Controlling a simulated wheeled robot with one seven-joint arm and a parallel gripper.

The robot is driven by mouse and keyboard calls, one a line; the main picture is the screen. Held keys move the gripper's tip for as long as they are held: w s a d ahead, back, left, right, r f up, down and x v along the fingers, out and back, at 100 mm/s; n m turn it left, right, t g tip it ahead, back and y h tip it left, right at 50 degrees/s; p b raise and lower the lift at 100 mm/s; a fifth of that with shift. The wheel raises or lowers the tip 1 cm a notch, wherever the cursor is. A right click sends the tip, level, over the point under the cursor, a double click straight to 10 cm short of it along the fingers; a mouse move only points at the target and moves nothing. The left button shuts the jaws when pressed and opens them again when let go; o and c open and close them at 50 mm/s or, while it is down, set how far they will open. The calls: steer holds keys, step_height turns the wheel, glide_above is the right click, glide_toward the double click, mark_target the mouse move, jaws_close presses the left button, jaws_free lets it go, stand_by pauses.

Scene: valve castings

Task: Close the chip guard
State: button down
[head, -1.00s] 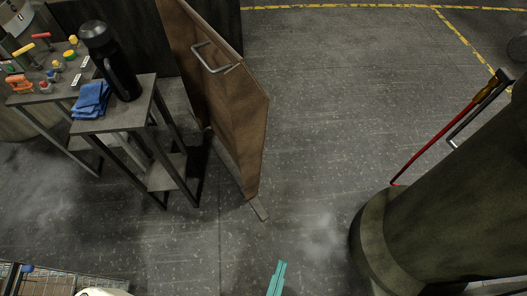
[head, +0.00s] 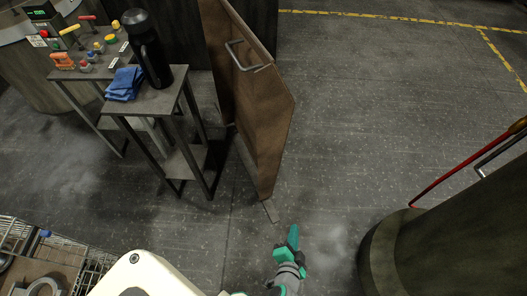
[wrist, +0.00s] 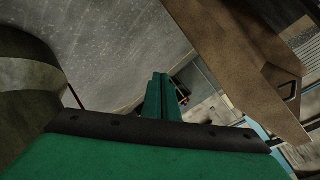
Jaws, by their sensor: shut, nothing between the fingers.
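The chip guard is a brown hinged panel (head: 250,110) standing upright and swung out from the dark machine in the head view. It carries a grey bar handle (head: 243,58) on its upper face. In the wrist view the brown panel (wrist: 225,50) crosses the upper right, with its handle (wrist: 290,91) near the right edge. My gripper (head: 292,236) is at the lower middle of the head view, in front of the panel's near edge and apart from it. In the wrist view its teal fingers (wrist: 162,95) are together, with nothing between them.
A dark side table (head: 140,100) left of the panel holds a black flask (head: 148,50) and a blue cloth (head: 124,84). A wire basket (head: 60,255) is at lower left, a large dark cylinder (head: 450,235) at right. Floor between is clear.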

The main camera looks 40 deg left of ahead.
steer(key=w+a+g+y, duration=0.2)
steer(key=w+a+y, duration=0.2)
steer(key=w+a, duration=0.4)
steer(key=g+y, duration=0.2)
steer(key=y, duration=0.2)
glide_toward(259, 146)
steer(key=x, duration=0.6)
steer(key=shift+w+f, duration=0.1)
steer(key=shift+f, duration=0.05)
